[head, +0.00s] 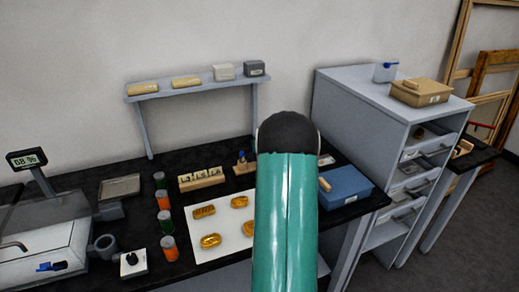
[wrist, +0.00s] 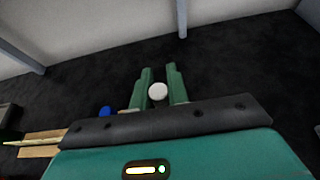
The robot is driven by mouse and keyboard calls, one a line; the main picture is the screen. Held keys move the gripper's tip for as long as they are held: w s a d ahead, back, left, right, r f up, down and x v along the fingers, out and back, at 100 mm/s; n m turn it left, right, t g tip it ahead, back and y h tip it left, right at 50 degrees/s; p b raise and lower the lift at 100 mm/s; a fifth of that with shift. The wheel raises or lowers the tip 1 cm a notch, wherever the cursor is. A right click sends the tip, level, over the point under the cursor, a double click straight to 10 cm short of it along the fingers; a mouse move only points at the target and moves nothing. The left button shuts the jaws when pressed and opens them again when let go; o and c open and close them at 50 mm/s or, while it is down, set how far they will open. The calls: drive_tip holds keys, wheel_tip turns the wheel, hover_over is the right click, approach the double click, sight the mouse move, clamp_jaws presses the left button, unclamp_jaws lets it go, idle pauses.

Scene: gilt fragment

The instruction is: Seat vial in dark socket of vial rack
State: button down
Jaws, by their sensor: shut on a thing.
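My gripper (wrist: 158,93) shows in the wrist view with its two green fingers shut on a vial, of which only the round white top (wrist: 158,91) shows. In the head view my teal arm hides the gripper and this vial. A small wooden block that looks like the vial rack (head: 243,168) stands on the black bench just left of my arm, with a blue-topped item (head: 241,155) on it. In the wrist view a blue top (wrist: 105,112) shows left of the fingers. The dark socket is not visible, and I cannot tell whether the vial touches the rack.
A wooden block with lettered tiles (head: 201,179) stands left of the rack. Gold pieces lie on a white sheet (head: 226,258) in front. A blue box (head: 344,187) is right of my arm. A raised shelf (head: 190,88) spans the back; several capped jars stand left.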

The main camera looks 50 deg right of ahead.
wheel_tip(320, 180, down, 4)
drive_tip(key=shift+w+d+f, duration=0.1)
drive_tip(key=shift+w, duration=0.05)
drive_tip(key=c, duration=1.4)
unclamp_jaws()
drive_tip(key=shift+c, duration=0.2)
drive_tip(key=shift+o, duration=0.4)
drive_tip(key=shift+r, duration=0.25)
